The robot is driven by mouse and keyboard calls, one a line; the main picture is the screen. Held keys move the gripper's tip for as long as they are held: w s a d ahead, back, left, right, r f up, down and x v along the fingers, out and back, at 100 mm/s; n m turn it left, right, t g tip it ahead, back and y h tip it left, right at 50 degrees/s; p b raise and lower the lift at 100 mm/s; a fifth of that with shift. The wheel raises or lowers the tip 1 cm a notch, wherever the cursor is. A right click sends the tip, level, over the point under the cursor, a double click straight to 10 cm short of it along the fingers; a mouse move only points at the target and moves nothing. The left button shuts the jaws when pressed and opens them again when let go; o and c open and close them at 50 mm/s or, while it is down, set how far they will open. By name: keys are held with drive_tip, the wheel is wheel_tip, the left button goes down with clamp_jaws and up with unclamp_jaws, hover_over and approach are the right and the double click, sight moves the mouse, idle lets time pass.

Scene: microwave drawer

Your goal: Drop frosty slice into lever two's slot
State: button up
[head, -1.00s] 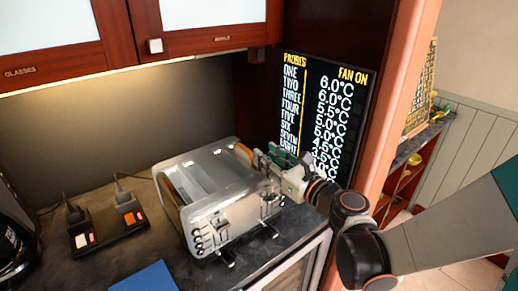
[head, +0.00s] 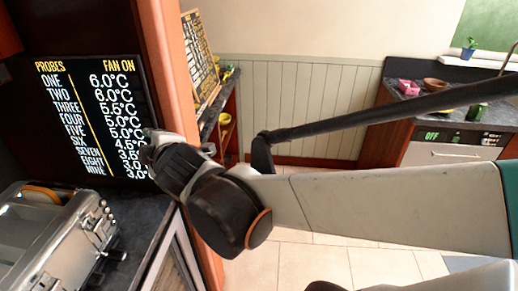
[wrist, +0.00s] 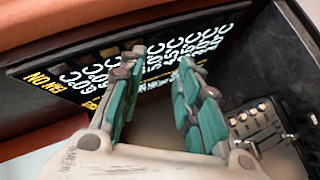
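The silver toaster (head: 70,235) stands at the lower left of the head view, cut off by the frame edge. A brown-crusted bread slice (head: 42,195) shows in its top; I see no frost on it. Levers and knobs line the toaster's right side; they also show in the wrist view (wrist: 265,130). I cannot tell which lever is two. My gripper (wrist: 160,68) is open in the wrist view, its green fingers apart with nothing between them, in front of the display. In the head view my own wrist hides most of it. No frosty slice is identifiable.
The probe display (head: 95,115) lists temperatures and "FAN ON". An orange-brown panel edge (head: 175,120) stands beside it. A framed chart (head: 200,60) and shelf lie beyond. Another counter (head: 370,93) at the far right holds a pink item (head: 409,87) and small pots. Tiled floor is open between.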

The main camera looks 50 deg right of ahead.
drive_tip(key=s+a+f+m+g+y, duration=0.1)
drive_tip(key=s+a+f+m+g, duration=0.1)
drive_tip(key=s, duration=0.5)
drive_tip(key=s+a+f+m+g+y, duration=0.2)
drive_tip(key=s+a+f+m+g, duration=0.1)
drive_tip(key=s+f+m, duration=0.3)
drive_tip(key=shift+s+a+f+m+g, duration=0.2)
drive_tip(key=shift+s+m+g, duration=0.7)
drive_tip(key=shift+m, duration=0.3)
